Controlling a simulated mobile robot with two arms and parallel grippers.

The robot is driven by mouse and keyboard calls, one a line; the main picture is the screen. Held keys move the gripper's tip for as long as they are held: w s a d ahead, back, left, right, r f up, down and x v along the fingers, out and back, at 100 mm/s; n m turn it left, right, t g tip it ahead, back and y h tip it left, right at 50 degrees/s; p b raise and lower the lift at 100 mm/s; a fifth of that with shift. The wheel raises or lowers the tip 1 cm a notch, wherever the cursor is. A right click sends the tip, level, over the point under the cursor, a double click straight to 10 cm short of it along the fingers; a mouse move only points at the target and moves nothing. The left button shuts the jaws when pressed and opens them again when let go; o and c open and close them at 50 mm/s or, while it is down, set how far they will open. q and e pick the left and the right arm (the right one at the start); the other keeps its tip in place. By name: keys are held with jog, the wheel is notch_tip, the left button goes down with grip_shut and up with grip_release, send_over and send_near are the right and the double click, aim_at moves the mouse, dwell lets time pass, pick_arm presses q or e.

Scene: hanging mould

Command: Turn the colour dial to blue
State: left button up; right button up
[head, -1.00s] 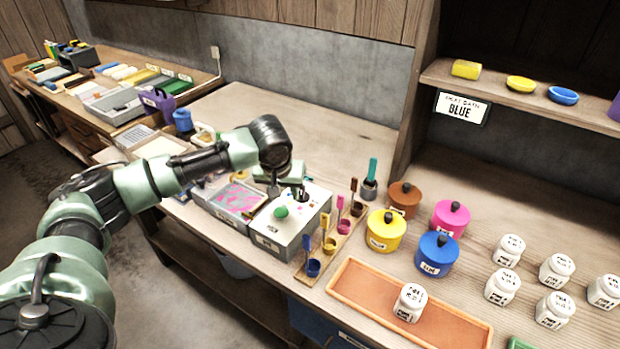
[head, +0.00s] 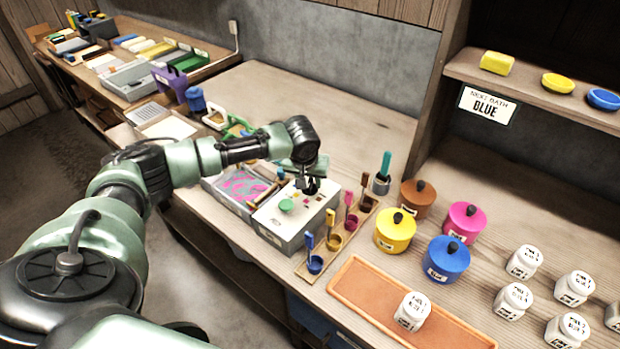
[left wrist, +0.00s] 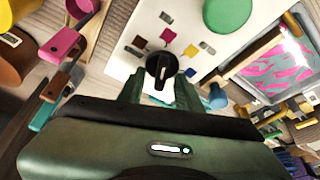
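The colour dial (left wrist: 162,70) is a black knob with a white mark, on the white top of a grey box (head: 283,236). I cannot tell which patch the mark points at. My left gripper (head: 308,186) is over the dial and partly hides it in the head view. In the left wrist view its fingers (left wrist: 157,88) are apart, with the dial between or just beyond their tips. I cannot tell whether they touch it. My right gripper is not in view.
A green round button (head: 287,205) sits beside the dial on the box. A rack of small coloured cups (head: 335,242) stands close on the right, with lidded pots (head: 446,260) beyond. A tray with pink marbling (head: 241,187) adjoins the left. A wall sign (head: 487,106) reads BLUE.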

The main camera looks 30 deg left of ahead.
pick_arm(q)
jog(key=shift+s, duration=0.1)
grip_shut()
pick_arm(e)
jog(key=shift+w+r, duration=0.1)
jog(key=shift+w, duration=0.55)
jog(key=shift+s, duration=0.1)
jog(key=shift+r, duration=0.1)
